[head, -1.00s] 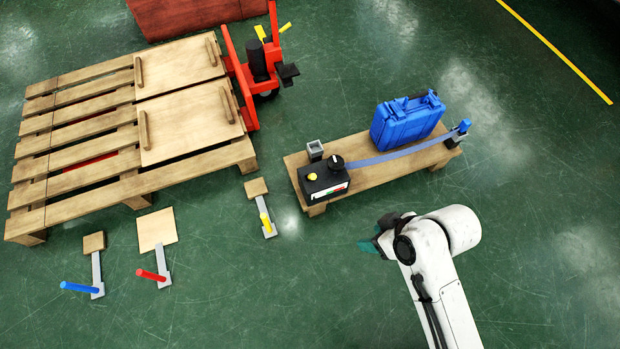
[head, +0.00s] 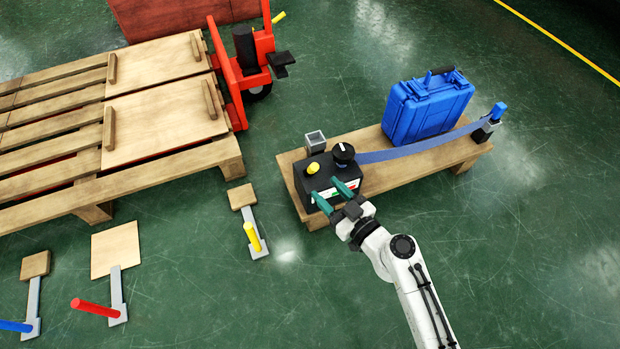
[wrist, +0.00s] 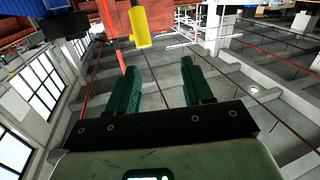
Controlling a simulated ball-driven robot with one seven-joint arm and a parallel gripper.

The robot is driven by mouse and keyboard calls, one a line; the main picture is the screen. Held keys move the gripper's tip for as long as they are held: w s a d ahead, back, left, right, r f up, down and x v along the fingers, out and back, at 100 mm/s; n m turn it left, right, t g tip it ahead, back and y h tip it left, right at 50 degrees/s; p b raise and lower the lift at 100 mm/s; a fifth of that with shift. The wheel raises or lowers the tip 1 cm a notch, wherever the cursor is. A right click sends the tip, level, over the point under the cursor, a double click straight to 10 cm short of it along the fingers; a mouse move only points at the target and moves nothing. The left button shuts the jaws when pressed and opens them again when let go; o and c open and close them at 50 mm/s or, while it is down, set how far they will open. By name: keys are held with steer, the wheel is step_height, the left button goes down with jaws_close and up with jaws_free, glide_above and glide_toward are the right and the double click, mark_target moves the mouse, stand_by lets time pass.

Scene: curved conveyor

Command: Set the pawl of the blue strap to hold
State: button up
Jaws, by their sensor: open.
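A short blue upright piece (head: 499,111) stands on the bracket. I cannot tell which part is the pawl or how it is set. The box carries a yellow knob (head: 313,169), a black round knob (head: 344,152) and a coloured label. My gripper (head: 333,195) is open and empty at the box's front side; its green fingers partly cover the label. A yellow cylinder shows in the wrist view (wrist: 139,27), beyond the fingers.
A blue case (head: 428,108) stands on the bench (head: 375,184) behind the strap. A grey square socket (head: 315,141) is behind the box. Yellow, red and blue floor levers (head: 252,236), a wooden pallet (head: 160,160) and a red pallet jack (head: 228,75) lie left. The floor right is open.

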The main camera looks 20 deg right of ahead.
mark_target(313, 168)
steer(key=shift+m+t+h, duration=0.3)
steer(key=shift+m+h, duration=0.2)
steer(key=shift+h, duration=0.2)
steer(key=w, duration=0.3)
steer(key=w+f, duration=0.1)
steer(key=w, duration=0.3)
steer(key=w+f, duration=0.1)
steer(key=w, duration=0.3)
steer(key=shift+w+a+f+b, duration=0.2)
steer(key=shift+w+f+b, duration=0.05)
steer(key=shift+b, duration=0.15)
jaws_close()
